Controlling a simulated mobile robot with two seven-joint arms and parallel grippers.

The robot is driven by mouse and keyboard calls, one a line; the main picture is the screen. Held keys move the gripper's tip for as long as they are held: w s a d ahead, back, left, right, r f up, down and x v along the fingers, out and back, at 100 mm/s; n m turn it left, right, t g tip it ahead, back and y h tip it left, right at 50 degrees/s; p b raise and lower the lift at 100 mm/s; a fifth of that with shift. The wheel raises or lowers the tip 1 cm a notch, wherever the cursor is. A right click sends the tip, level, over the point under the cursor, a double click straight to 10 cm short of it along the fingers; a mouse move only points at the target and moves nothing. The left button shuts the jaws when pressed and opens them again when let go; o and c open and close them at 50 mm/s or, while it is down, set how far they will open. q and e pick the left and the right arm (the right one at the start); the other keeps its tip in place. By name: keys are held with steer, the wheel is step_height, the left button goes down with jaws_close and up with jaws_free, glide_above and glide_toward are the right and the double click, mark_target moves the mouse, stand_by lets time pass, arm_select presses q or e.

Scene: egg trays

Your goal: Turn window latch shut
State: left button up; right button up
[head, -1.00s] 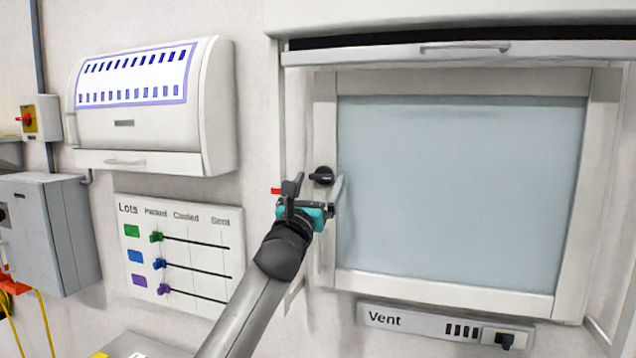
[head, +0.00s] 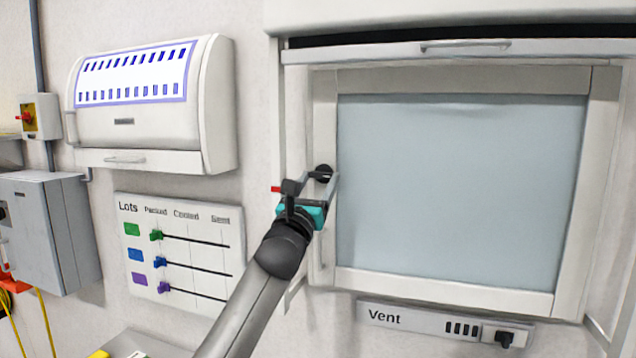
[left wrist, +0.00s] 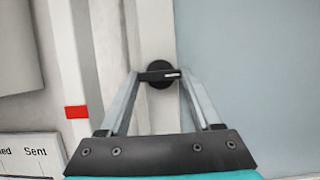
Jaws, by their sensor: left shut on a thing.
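The window latch is a black round knob with a short bar (left wrist: 159,76), on the left stile of the window frame. It also shows in the head view as a dark disc (head: 323,172), partly hidden by my fingers. My left gripper (left wrist: 158,80) reaches up to it, one finger at each end of the bar, and is shut on the latch. The bar lies about level across between the fingertips. The window (head: 460,190) is a pale blue pane in a white frame and appears closed. My right gripper is in neither view.
A red mark (left wrist: 76,112) sits on the outer frame left of the latch. A Vent panel (head: 440,325) is below the window, and a handled rail (head: 465,48) above it. A Lots slider board (head: 190,215) and white cabinet (head: 150,110) are on the left wall.

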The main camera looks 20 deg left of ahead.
arm_select(q)
steer(key=shift+n, duration=0.5)
steer(key=n+y, duration=0.1)
steer(key=n, duration=0.1)
steer(key=n+y+b, duration=0.1)
steer(key=n, duration=0.1)
steer(key=shift+d+y, duration=0.2)
steer(key=shift+y, duration=0.2)
steer(key=n+g+y, duration=0.1)
steer(key=n, duration=0.3)
steer(key=shift+d+y, duration=0.1)
steer(key=shift+y, duration=0.3)
steer(key=n, duration=0.1)
steer(key=n+y+p, duration=0.1)
steer(key=n, duration=0.1)
steer(key=shift+d+r+n+g, duration=0.1)
steer(key=shift+r+n+g, duration=0.1)
steer(key=shift+n+g, duration=0.15)
steer(key=n+g+p, duration=0.1)
steer(key=n, duration=0.1)
steer(key=n+g+y+p, duration=0.1)
steer(key=n, duration=0.2)
steer(key=shift+r+y, duration=0.15)
steer(key=shift+y, duration=0.15)
steer(key=shift+d+r+n+g, duration=0.1)
steer(key=shift+n+g, duration=0.85)
steer(key=shift+n, duration=1.4)
steer(key=o, duration=1.4)
